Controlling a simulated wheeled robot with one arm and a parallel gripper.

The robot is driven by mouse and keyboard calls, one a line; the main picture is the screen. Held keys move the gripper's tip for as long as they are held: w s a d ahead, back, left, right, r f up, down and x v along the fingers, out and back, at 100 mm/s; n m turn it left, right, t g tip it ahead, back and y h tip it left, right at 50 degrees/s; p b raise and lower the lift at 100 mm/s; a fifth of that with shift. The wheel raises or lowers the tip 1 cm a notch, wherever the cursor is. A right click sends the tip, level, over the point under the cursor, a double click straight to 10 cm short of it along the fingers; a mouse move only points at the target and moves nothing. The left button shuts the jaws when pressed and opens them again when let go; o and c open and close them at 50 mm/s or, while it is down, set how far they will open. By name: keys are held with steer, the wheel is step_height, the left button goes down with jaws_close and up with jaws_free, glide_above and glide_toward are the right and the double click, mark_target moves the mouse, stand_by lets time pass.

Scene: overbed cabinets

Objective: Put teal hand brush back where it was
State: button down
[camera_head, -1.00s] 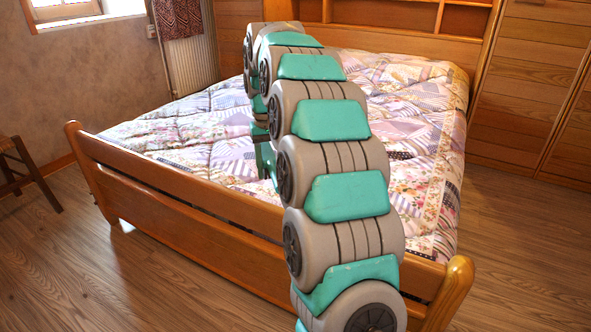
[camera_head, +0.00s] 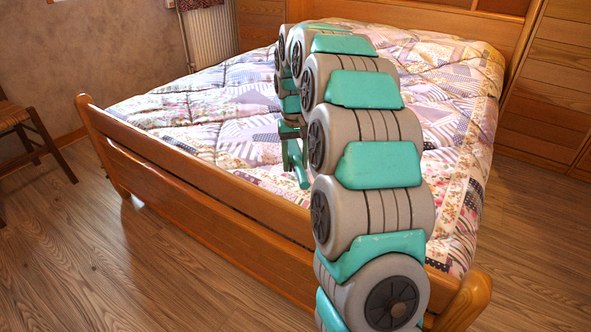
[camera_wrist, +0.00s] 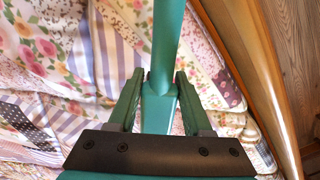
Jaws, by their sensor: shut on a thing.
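The teal hand brush (camera_wrist: 167,45) is in the wrist view, with its long smooth part running up out of the top of the picture. My gripper (camera_wrist: 158,82) is shut on it, one finger on each side. In the head view my gripper (camera_head: 291,142) hangs over the bed just behind the footboard, and part of the teal brush (camera_head: 302,177) shows below it. The rest of the brush is hidden or out of the picture, and I cannot tell whether it touches the quilt.
The bed with its patchwork quilt (camera_head: 235,140) fills the middle. Its wooden footboard (camera_head: 190,205) runs close by and lies to the right in the wrist view (camera_wrist: 255,70). A chair (camera_head: 22,125) stands at the left. Wooden floor (camera_head: 90,270) is open in front.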

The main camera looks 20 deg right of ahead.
mark_target(295, 181)
steer(key=shift+f, duration=1.45)
steer(key=shift+c, duration=1.6)
jaws_free()
steer(key=shift+f, duration=0.1)
